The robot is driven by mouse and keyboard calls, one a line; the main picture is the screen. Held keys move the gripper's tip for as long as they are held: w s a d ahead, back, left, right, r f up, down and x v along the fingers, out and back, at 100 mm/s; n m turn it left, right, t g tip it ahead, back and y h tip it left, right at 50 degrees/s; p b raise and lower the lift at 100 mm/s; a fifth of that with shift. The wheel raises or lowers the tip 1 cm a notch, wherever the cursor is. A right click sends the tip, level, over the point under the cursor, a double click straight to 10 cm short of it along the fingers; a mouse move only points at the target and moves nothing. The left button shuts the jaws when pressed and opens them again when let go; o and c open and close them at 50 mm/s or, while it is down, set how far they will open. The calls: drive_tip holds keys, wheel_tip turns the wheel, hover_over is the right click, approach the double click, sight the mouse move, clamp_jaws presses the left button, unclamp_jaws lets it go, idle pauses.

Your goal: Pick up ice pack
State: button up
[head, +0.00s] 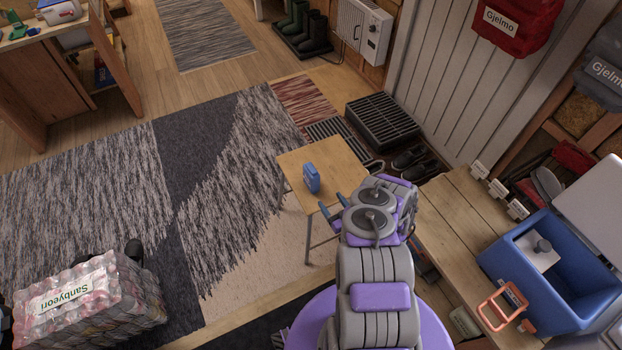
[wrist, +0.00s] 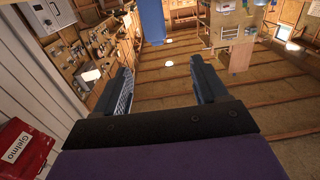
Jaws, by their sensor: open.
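The blue ice pack (head: 312,178) stands upright on a small light wooden table (head: 335,160) in the head view. My gripper (head: 328,206) is at the table's near edge, to the lower right of the ice pack and apart from it. In the wrist view its two dark fingers (wrist: 163,85) are spread wide with nothing between them. A blue rounded thing (wrist: 150,20) shows at the top of the wrist view, beyond the fingers. I cannot tell whether it is the ice pack.
A wooden bench (head: 455,215) with an open blue cooler (head: 550,265) is on the right. A wrapped bottle pack (head: 88,300) sits at lower left. A black crate (head: 382,122) and boots (head: 303,30) stand behind the table. The rug (head: 110,170) left of the table is clear.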

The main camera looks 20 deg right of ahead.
sight(316, 178)
drive_tip(key=w, duration=1.1)
drive_tip(key=shift+w+a, duration=0.1)
drive_tip(key=shift+w, duration=0.05)
drive_tip(key=shift+w+a, duration=0.2)
drive_tip(key=shift+w, duration=0.25)
drive_tip(key=w, duration=0.5)
drive_tip(key=shift+d+f, duration=0.15)
drive_tip(key=shift+d, duration=0.05)
drive_tip(key=shift+a, duration=0.15)
drive_tip(key=shift+c, duration=0.7)
clamp_jaws()
